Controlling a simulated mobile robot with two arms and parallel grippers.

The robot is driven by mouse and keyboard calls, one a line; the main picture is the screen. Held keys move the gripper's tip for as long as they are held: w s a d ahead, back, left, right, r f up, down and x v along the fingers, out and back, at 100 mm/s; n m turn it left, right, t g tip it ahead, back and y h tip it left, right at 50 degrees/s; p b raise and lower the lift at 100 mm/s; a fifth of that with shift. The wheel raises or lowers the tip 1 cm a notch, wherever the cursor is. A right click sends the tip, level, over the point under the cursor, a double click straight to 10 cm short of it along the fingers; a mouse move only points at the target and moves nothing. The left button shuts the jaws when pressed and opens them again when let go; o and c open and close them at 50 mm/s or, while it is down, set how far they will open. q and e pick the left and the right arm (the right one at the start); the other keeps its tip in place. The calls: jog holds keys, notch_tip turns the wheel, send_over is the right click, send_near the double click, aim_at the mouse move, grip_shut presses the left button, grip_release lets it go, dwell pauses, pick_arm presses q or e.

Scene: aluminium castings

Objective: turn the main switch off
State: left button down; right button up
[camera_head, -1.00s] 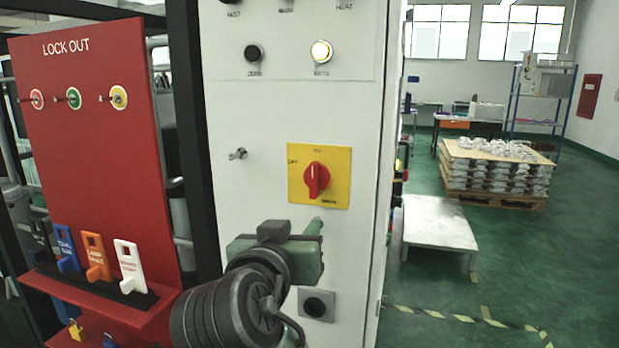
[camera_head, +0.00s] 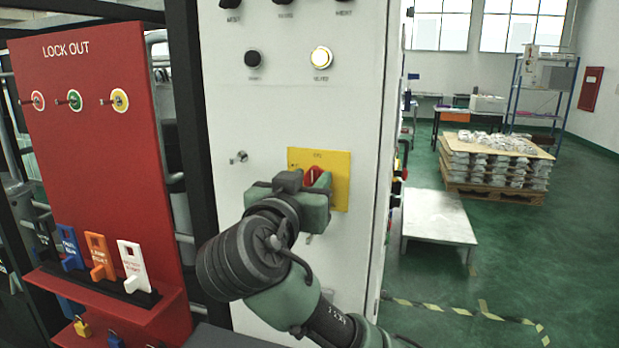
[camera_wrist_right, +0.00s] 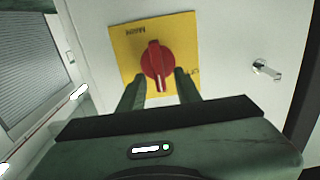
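The main switch is a red rotary knob (camera_head: 313,175) on a yellow plate (camera_head: 338,172) on the white cabinet front. In the right wrist view the whole red knob (camera_wrist_right: 157,65) shows on its yellow plate (camera_wrist_right: 127,42), with its grip ridge running roughly up and down in the picture. My right gripper (camera_wrist_right: 158,86) is open, with one finger on each side of the knob's lower part. I cannot tell whether the fingers touch it. In the head view my right gripper (camera_head: 318,182) covers the lower part of the knob. My left gripper is not in view.
A red lock-out board (camera_head: 90,150) with colored tags (camera_head: 100,257) stands left of the white cabinet (camera_head: 280,115). A small key switch (camera_head: 238,157) sticks out left of the plate. A low grey platform (camera_head: 437,220) and a pallet of castings (camera_head: 495,165) stand to the right.

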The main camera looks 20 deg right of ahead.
grip_shut()
